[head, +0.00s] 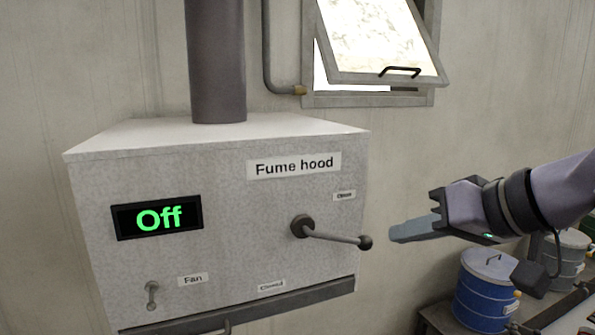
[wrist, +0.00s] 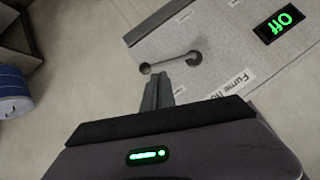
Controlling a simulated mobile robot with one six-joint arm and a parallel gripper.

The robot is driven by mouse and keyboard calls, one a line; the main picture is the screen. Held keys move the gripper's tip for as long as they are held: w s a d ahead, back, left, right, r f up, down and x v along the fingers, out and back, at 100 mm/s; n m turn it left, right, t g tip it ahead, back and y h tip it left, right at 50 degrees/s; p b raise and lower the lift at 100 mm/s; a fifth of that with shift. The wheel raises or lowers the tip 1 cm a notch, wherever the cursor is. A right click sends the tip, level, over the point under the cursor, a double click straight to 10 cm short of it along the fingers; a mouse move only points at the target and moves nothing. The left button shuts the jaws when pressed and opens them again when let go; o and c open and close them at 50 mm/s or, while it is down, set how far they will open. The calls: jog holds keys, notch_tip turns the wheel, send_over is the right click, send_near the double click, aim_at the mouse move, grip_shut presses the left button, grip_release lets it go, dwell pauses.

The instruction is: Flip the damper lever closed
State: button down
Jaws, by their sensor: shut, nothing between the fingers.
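The damper lever (head: 335,237) is on the front of the fume hood box. Its dark round pivot is at its left end, and its rod points right and slightly down to a dark ball knob. A small blurred label (head: 344,195), seemingly "Open", is above it; another, seemingly "Closed" (head: 272,286), is below left. My gripper (head: 393,235) is shut and empty, just right of the knob in the head view, with a small gap. In the wrist view the lever (wrist: 170,62) lies just beyond my fingertips (wrist: 157,82); contact is not evident.
The fume hood (head: 230,195) has a display (head: 158,218) reading "Off" and a small fan switch (head: 152,295). A handle runs along its bottom edge. A blue drum (head: 486,290) stands below my arm. A tilted-open window (head: 375,45) is above. The wall between hood and gripper is clear.

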jog(key=shift+n+t, duration=0.4)
jog(key=r, duration=0.1)
jog(key=d+r, duration=0.1)
jog(key=r, duration=0.1)
jog(key=w+r+p, duration=0.1)
jog(key=r, duration=0.1)
jog(key=shift+d, duration=0.2)
jog(key=s+f+b+x, duration=0.1)
jog(key=x, duration=0.5)
jog(key=s+f+b+x, duration=0.1)
jog(key=x, duration=0.5)
jog(key=shift+w+a+f, duration=0.3)
jog(key=shift+a+f, duration=0.1)
jog(key=shift+a, duration=0.05)
